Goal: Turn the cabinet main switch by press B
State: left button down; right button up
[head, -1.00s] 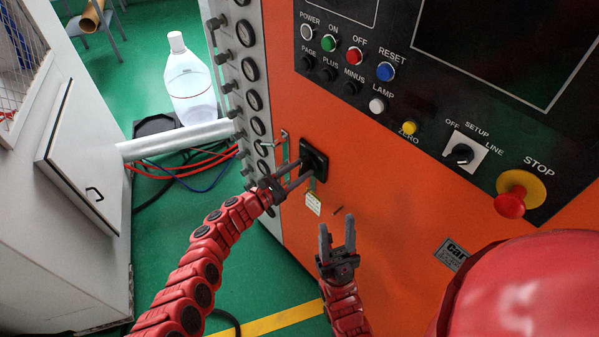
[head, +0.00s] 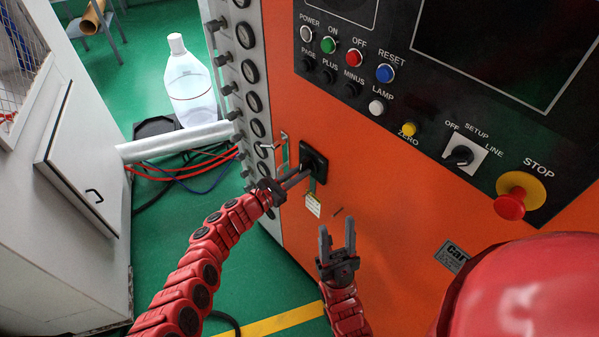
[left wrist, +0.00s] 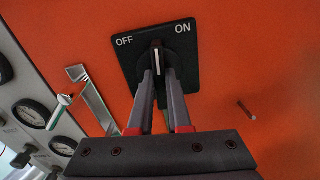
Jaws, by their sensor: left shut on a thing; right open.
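The main switch (head: 318,158) is a black square plate with a knob on the orange cabinet front. In the left wrist view the switch plate (left wrist: 184,78) is marked OFF at upper left and ON at upper right. Its black knob (left wrist: 157,57) has a pale line pointing up between the two marks. My left gripper (head: 302,169) is shut on the knob, one finger on each side, as the left wrist view (left wrist: 158,78) shows. The fingers hide the knob's lower part. My right gripper (head: 337,230) is open and empty, below the switch and in front of the cabinet.
A control panel with buttons, a small rotary selector (head: 461,155) and a red STOP button (head: 510,206) is at upper right. A column of gauges (head: 250,70) stands left of the cabinet front. A metal latch handle (left wrist: 92,98) sits left of the switch.

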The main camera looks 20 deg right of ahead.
pick_arm(q)
jog(key=n, duration=0.4)
jog(key=shift+n+b, duration=0.3)
jog(key=shift+b, duration=0.1)
jog(key=n, duration=0.5)
jog(key=shift+n, duration=0.4)
jog(key=c, duration=0.9)
grip_release()
jog(key=shift+o, duration=0.2)
jog(key=shift+a, duration=0.1)
jog(key=v, duration=1.7)
jog(key=shift+s+a, duration=0.1)
jog(key=shift+s, duration=0.05)
